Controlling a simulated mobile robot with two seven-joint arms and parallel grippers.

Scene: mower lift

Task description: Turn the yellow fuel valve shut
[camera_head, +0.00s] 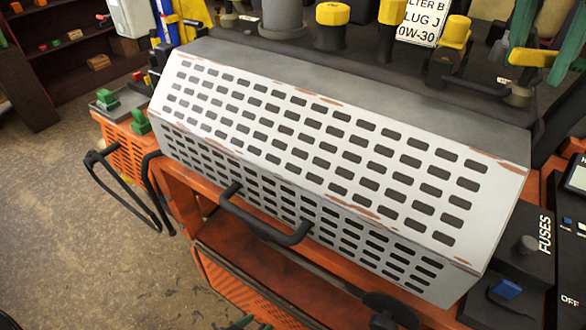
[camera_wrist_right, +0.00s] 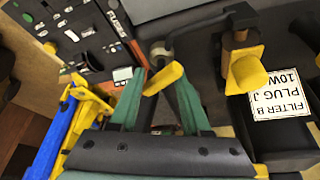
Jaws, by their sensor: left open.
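The yellow fuel valve lever (camera_head: 532,58) is at the top right in the head view, on a round grey fitting. In the right wrist view the lever (camera_wrist_right: 163,78) lies diagonally at the fingertips. My right gripper (camera_head: 541,62) has its teal fingers on either side of the lever. In the wrist view the right gripper (camera_wrist_right: 161,84) shows its fingers spread, their tips at or very near the lever; whether they press on it is not clear. My left gripper is not seen.
A large white slotted hood (camera_head: 320,140) with a dark handle (camera_head: 265,225) fills the middle. A yellow-capped post (camera_wrist_right: 245,70) and a white label (camera_wrist_right: 284,97) stand beside the valve. A dark fuse panel (camera_head: 525,250) is at the right; open floor (camera_head: 60,220) lies left.

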